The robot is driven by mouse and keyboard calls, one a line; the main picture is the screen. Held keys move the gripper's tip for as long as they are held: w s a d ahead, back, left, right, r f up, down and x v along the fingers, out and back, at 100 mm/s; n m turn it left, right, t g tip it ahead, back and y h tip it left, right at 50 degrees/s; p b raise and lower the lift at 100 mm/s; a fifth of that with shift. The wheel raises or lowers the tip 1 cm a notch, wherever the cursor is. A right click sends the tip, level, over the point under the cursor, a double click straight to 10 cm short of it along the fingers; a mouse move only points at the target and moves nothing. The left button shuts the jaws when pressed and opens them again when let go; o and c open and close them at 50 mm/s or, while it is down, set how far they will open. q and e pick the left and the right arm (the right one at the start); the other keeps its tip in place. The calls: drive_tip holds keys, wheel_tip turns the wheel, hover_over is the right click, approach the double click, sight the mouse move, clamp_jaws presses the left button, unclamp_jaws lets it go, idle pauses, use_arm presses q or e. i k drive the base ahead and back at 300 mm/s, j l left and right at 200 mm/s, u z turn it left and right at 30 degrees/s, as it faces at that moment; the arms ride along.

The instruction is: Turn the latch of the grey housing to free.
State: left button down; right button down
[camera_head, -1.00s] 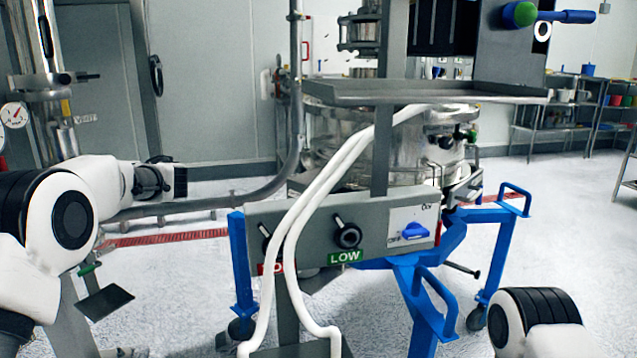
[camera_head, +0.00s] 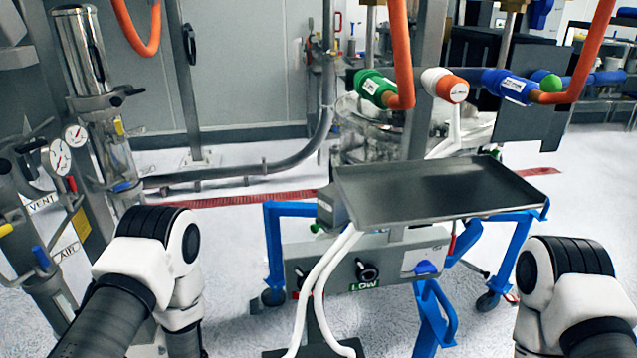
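A grey control box (camera_head: 340,264) stands low in the middle, below a dark flat tray. Its front has black knobs (camera_head: 366,271), a green LOW label and a blue switch (camera_head: 426,267). A smaller grey housing (camera_head: 331,208) sits at the tray's left end, with a small green part (camera_head: 316,228) beside it. A dark grey panel (camera_head: 518,104) with a green ball (camera_head: 551,82) is at the upper right. I cannot tell which carries the latch, or its setting. Only links of my two arms show, at lower left and lower right; neither gripper is visible.
The dark tray (camera_head: 440,190) juts out over the control box. Orange hoses (camera_head: 396,55) hang above, and white hoses (camera_head: 318,285) run down in front. A blue wheeled frame (camera_head: 275,245) surrounds the box. Gauges and pipework (camera_head: 60,157) stand at left.

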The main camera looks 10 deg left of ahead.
sight(28, 146)
drive_tip(key=k+u, duration=0.15)
drive_tip(key=u, duration=0.7)
drive_tip(key=i+l+u, duration=0.1)
drive_tip(key=u, duration=0.55)
